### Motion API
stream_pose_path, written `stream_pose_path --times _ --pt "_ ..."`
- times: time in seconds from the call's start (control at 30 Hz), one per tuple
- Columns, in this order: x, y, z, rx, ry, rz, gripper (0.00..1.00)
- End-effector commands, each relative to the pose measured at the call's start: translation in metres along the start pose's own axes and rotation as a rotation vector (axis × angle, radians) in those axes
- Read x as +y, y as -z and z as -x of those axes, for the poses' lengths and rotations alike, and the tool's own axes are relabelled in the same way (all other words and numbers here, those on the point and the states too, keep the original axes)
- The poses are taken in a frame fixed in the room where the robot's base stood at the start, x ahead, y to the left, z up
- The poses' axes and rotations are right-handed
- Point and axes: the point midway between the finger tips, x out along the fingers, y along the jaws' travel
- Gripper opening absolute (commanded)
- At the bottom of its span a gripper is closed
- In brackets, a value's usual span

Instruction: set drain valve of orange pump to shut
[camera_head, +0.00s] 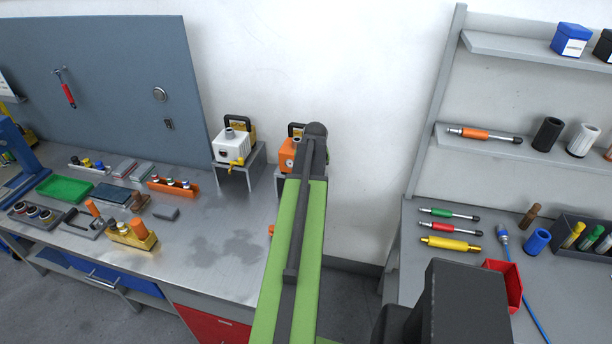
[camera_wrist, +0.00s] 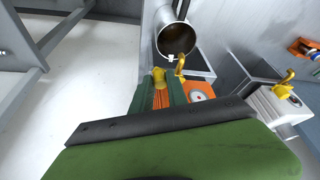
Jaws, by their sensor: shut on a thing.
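The orange pump (camera_head: 286,155) stands on a small grey stand at the right end of the left bench, partly hidden by my arm. In the wrist view, its orange body (camera_wrist: 201,88) shows beside and between my fingers. A yellow spout-like part (camera_wrist: 180,66) of its drain valve stands just right of the fingertips. My gripper (camera_wrist: 159,80) points at the pump, with its green fingers shut on a yellow piece (camera_wrist: 158,74) that looks like the valve's handle. The exact handle angle cannot be told. In the head view my arm hides the fingertips.
A white pump (camera_head: 230,147) with its own yellow valve (camera_head: 236,166) stands close to the left on another stand. A wide metal cylinder (camera_wrist: 172,28) is near the valve in the wrist view. The bench (camera_head: 215,240) is clear in front of the pumps.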

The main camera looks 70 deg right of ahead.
Motion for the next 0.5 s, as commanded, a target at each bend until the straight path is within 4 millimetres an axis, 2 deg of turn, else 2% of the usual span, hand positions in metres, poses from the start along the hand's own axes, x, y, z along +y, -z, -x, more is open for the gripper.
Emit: stream_pose_path --times 0.5 --pt "0.0102 0.0114 -0.005 -0.002 0.13 0.312 0.0"
